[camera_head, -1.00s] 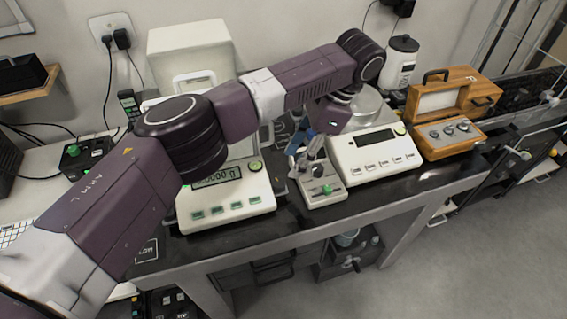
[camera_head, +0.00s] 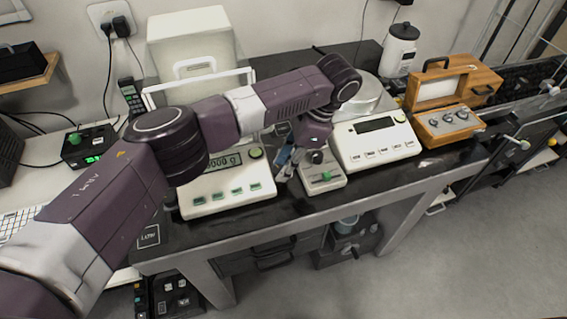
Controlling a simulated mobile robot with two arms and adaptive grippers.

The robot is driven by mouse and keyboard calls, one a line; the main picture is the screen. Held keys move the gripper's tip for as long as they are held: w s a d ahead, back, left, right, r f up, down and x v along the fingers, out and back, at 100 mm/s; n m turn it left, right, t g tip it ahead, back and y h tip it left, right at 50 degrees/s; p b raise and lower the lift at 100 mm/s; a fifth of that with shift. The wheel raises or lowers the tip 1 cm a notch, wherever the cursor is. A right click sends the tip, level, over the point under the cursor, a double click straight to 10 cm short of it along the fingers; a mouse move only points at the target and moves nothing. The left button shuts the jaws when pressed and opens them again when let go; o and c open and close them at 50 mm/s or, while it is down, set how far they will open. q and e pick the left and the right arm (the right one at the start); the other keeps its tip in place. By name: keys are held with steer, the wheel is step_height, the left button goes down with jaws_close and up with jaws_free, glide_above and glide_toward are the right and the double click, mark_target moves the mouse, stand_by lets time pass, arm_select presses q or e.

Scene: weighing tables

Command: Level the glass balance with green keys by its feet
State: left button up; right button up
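The balance with green keys (camera_head: 228,195) stands at the left of the dark table. Its lit display reads in grams, with the first digits hidden behind my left arm. A row of green keys runs along its front. My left arm crosses over the balance and hides much of its middle and glass part. My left gripper (camera_head: 284,167) points down just right of the balance's front right corner. Whether it touches the balance or a foot cannot be told. Its fingers are small and partly overlapped, so their opening is unclear. The balance's feet cannot be made out. My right gripper is not in view.
A white box (camera_head: 190,45) stands behind. The table's front strip is mostly clear.

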arm_select(q)
jaws_close()
steer(key=shift+r+n+p, duration=0.2)
steer(key=shift+n+p, duration=0.1)
steer(key=shift+p, duration=0.15)
steer(key=shift+w+f+n+g+p, duration=0.1)
steer(key=shift+n+g+p, duration=0.2)
steer(key=shift+n, duration=0.1)
steer(key=shift+o, duration=2.4)
jaws_free()
steer(key=shift+f, duration=0.1)
